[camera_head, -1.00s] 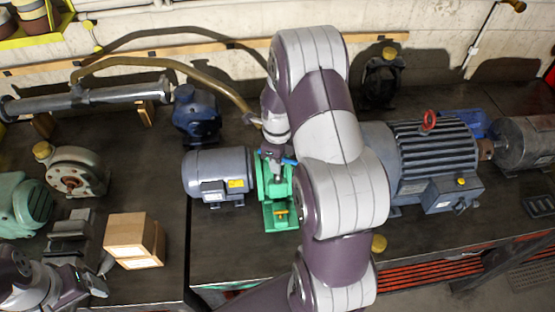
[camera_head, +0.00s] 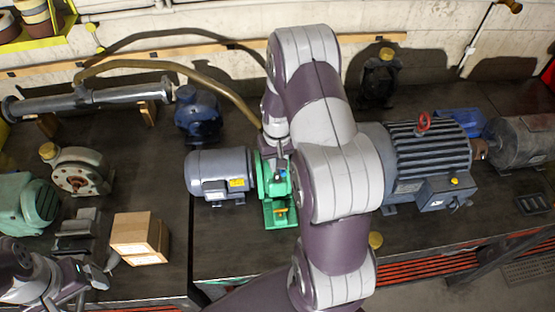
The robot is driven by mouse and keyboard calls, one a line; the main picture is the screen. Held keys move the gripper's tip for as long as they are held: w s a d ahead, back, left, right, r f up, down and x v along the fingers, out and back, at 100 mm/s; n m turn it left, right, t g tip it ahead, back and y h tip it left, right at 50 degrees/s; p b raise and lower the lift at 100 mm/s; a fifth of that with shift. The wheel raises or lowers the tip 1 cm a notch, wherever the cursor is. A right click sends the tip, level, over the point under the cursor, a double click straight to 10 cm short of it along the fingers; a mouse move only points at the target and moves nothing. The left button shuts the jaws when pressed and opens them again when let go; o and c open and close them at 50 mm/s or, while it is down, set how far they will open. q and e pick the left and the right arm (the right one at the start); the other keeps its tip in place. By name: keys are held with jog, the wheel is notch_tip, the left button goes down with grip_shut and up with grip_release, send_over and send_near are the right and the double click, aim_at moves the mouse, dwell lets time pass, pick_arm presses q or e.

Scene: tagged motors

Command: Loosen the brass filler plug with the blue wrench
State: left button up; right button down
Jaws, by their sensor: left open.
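A green pump-like unit (camera_head: 281,213) stands beside a grey motor (camera_head: 215,170) at mid-bench. A small brass-yellow piece (camera_head: 281,209) shows on its front part; I cannot tell whether it is the filler plug. A small blue part (camera_head: 283,172), perhaps the wrench, shows at the top of the unit, right below my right gripper (camera_head: 277,158). My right arm hides much of this spot, and the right gripper's jaws are not clear. My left gripper (camera_head: 98,283) is open and empty at the lower left, beside the wooden block.
A wooden block (camera_head: 139,238) and a pale green motor (camera_head: 27,205) stand at the left. A large grey motor (camera_head: 425,165) with a red eye ring stands right of my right arm. A brass-coloured hose (camera_head: 190,70) curves down behind the green unit. Bare bench shows before the grey motor.

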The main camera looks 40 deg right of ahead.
notch_tip(320, 180, up, 2)
jog(key=shift+r+p, duration=0.2)
jog(key=shift+p, duration=0.7)
jog(key=shift+f, duration=0.15)
notch_tip(320, 180, up, 5)
jog(key=p, duration=0.2)
jog(key=shift+f+p, duration=0.2)
jog(key=shift+p, duration=0.2)
jog(key=shift+r, duration=0.25)
